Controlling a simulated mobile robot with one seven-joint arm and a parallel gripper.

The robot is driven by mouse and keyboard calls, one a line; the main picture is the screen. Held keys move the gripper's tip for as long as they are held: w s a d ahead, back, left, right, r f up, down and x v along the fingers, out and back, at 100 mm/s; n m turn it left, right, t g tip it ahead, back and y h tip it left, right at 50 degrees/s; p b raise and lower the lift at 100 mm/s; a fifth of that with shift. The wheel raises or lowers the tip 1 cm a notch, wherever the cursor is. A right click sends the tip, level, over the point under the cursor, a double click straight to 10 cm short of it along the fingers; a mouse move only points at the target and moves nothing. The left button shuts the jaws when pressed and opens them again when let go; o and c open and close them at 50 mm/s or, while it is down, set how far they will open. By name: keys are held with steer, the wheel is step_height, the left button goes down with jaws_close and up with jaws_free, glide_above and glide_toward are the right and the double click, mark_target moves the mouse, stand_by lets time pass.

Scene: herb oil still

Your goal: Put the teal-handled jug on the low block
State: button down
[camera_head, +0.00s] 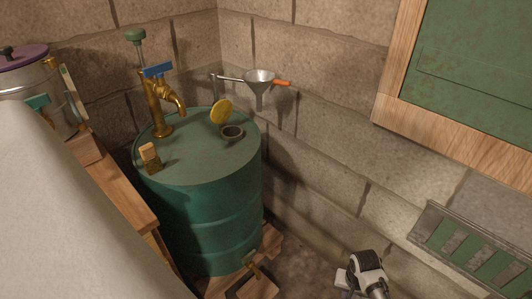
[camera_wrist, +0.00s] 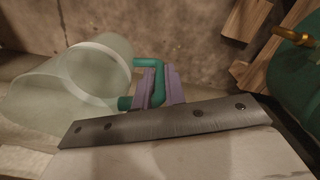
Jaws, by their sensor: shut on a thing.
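The jug (camera_wrist: 75,85) is a pale, see-through vessel with a teal handle (camera_wrist: 157,78), on the left of the wrist view. My gripper (camera_wrist: 160,88) has its purple pads shut on that handle. I cannot tell the jug's exact tilt, and it does not show in the head view. A low wooden block (camera_head: 252,287) with a dark top stands on the floor below the drum's brass spout, at the bottom edge of the head view. A wooden block at the top of the wrist view (camera_wrist: 245,18) appears to be the same one, apart from the jug.
The green drum (camera_head: 208,215) stands on wooden supports (camera_head: 272,246), with its low brass spout (camera_head: 256,265) jutting out. A stone wall (camera_head: 320,165) runs behind. A wooden bench (camera_head: 122,195) lies left of the drum. Some floor (camera_head: 300,268) right of the block is clear.

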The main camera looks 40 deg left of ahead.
steer(key=s+a+f+n+b, duration=0.5)
steer(key=f+b, duration=0.4)
steer(key=f, duration=0.2)
steer(key=s+a+f+n+b, duration=0.5)
steer(key=a+f+b, duration=0.1)
steer(key=f+b, duration=0.4)
steer(key=s+a+f+n+b, duration=0.5)
steer(key=f+b, duration=0.4)
steer(key=f, duration=0.2)
steer(key=a+b, duration=0.2)
steer(key=a, duration=0.4)
steer(key=a+b, duration=0.2)
steer(key=a, duration=0.4)
steer(key=w+a+b, duration=0.1)
steer(key=a+b, duration=0.2)
steer(key=a, duration=0.3)
steer(key=shift+w+f, duration=0.1)
steer(key=shift+f, duration=0.4)
steer(key=shift+f, duration=0.1)
steer(key=c, duration=1.9)
jaws_free()
steer(key=shift+f, duration=0.1)
steer(key=o, duration=0.4)
steer(key=shift+o, duration=0.2)
